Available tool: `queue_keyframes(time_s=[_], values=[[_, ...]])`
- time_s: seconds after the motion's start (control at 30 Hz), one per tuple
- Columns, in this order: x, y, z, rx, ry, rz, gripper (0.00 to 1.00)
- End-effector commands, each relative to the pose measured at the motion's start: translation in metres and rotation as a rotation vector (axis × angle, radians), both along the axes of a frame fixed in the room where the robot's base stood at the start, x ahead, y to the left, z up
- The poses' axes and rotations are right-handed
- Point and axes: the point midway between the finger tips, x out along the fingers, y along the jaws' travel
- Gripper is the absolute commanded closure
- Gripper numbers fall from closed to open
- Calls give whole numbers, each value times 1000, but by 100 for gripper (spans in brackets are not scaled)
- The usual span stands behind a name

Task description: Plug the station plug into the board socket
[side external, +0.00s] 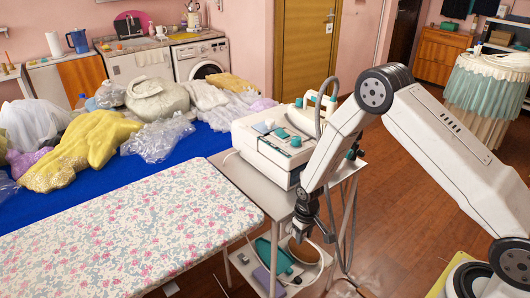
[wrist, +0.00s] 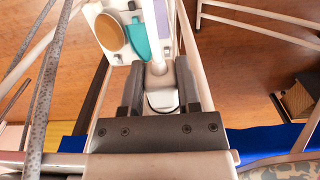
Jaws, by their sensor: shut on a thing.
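My gripper (side external: 306,231) points down beside the small metal stand, below its top level. In the wrist view its two dark fingers (wrist: 158,72) are shut on the white station plug (wrist: 160,98), with a pale cord (wrist: 153,30) running from it toward the top of the picture. The plug's front end is hidden by the gripper body. The steam station (side external: 272,145) sits on the stand. The ironing board (side external: 130,225) has a floral cover and lies at the left front. I cannot make out the board socket in either view.
The stand's top (side external: 225,168) has a free strip at its left. A lower shelf holds a teal item (side external: 272,256), also in the wrist view (wrist: 138,40), beside a tan oval (wrist: 110,33). Stand legs (side external: 348,225) are close to my gripper.

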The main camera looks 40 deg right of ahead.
Motion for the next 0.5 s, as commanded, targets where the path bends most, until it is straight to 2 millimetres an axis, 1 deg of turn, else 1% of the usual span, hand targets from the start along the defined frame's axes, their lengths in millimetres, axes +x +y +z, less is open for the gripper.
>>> queue_keyframes(time_s=[0.2,0.23,0.27,0.3,0.33,0.37,0.5], values=[[1,0,0,0,-3,0,100],[1,0,0,0,-3,0,52],[1,0,0,0,-3,0,43],[1,0,0,0,-3,0,30],[1,0,0,0,-3,0,20],[1,0,0,0,-3,0,17],[1,0,0,0,-2,0,17]])
